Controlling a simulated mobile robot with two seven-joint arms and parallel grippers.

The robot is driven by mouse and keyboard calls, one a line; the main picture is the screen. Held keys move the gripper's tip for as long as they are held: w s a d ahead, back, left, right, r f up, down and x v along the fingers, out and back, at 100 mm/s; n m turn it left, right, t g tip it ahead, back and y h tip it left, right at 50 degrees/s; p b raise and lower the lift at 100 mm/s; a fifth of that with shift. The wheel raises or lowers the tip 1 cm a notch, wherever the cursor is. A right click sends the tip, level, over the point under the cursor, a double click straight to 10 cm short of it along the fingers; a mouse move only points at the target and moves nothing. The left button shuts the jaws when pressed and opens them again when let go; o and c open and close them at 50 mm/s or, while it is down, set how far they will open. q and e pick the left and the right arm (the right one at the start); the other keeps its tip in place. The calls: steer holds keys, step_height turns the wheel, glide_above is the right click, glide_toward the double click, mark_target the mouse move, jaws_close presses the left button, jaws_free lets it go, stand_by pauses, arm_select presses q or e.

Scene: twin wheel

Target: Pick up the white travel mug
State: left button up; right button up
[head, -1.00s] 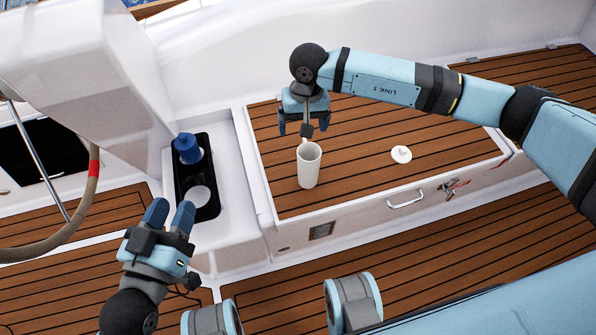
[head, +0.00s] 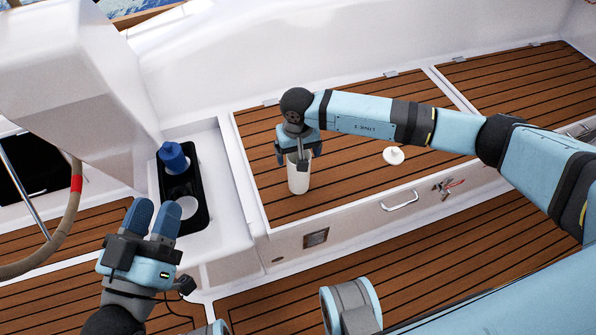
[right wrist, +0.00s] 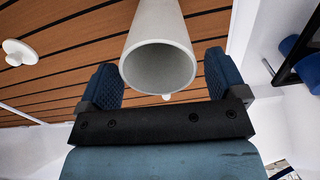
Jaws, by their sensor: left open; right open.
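The white travel mug (head: 298,180) stands upright on the slatted wooden bench top, its upper part partly hidden by my right gripper in the head view. My right gripper (head: 298,158) is open at the mug's top. In the right wrist view the mug (right wrist: 159,30) shows its open mouth between the two blue fingers of my right gripper (right wrist: 161,85), with a gap on each side. My left gripper (head: 153,218) is open and empty, low at the left, in front of the black cup-holder tray.
A white lid-like disc with a knob (head: 393,156) lies on the bench, right of the mug. The black tray (head: 200,190) at the left holds a blue item (head: 172,157) and a white round item (head: 187,207). A steering wheel (head: 72,205) stands at far left.

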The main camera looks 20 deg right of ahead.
mark_target(299, 182)
step_height(299, 182, down, 2)
steer(key=shift+f, duration=0.2)
arm_select(q)
steer(key=shift+f, duration=0.6)
arm_select(e)
steer(key=c, duration=1.3)
steer(key=shift+c, duration=0.2)
